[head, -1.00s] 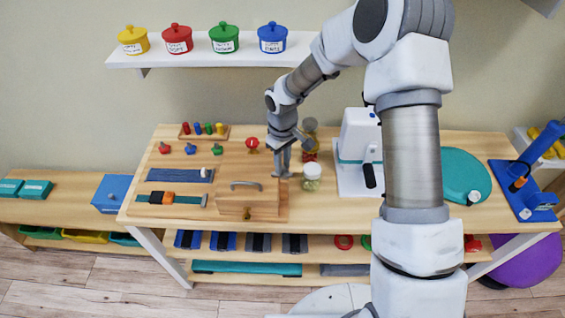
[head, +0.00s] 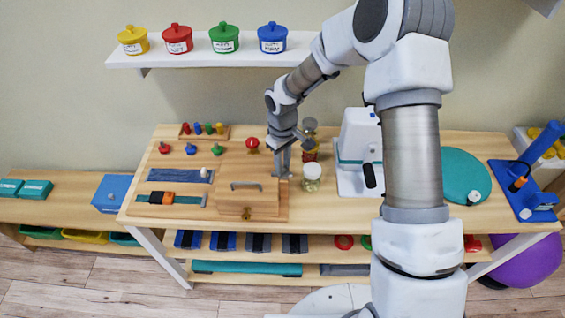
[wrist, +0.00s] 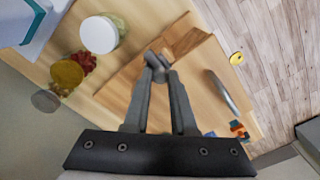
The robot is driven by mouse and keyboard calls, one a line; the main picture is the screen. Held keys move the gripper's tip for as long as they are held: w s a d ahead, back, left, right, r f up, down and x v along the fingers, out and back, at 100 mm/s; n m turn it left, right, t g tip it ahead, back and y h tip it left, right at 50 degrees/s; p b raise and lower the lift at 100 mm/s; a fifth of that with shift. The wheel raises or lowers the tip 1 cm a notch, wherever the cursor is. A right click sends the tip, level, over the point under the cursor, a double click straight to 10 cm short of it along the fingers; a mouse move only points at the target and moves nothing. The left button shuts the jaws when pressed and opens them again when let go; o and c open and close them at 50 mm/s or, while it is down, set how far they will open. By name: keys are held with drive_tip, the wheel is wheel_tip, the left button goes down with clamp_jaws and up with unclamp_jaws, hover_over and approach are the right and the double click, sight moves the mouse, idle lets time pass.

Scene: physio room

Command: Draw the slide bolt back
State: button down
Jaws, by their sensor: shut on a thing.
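My gripper (head: 283,173) is low over the right part of the wooden activity board (head: 164,211), just right of the wooden box with a grey handle (head: 246,185). In the wrist view my gripper (wrist: 158,70) is shut, its fingertips together around a small grey piece (wrist: 151,58), which looks like the knob of the slide bolt. The fingers hide most of the bolt, so how far it is drawn cannot be told. In the head view the bolt is hidden behind the fingers.
A jar with a white lid (head: 312,177) stands close to the right of my gripper, with another jar (head: 310,150) behind it. A white machine (head: 358,140) stands farther right. Red, blue and green knobs (head: 191,149) are on the board's back left.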

drive_tip(key=shift+d, duration=1.65)
drive_tip(key=c, duration=0.8)
unclamp_jaws()
drive_tip(key=shift+d, duration=0.1)
drive_tip(key=shift+o, duration=0.3)
drive_tip(key=shift+r, duration=0.1)
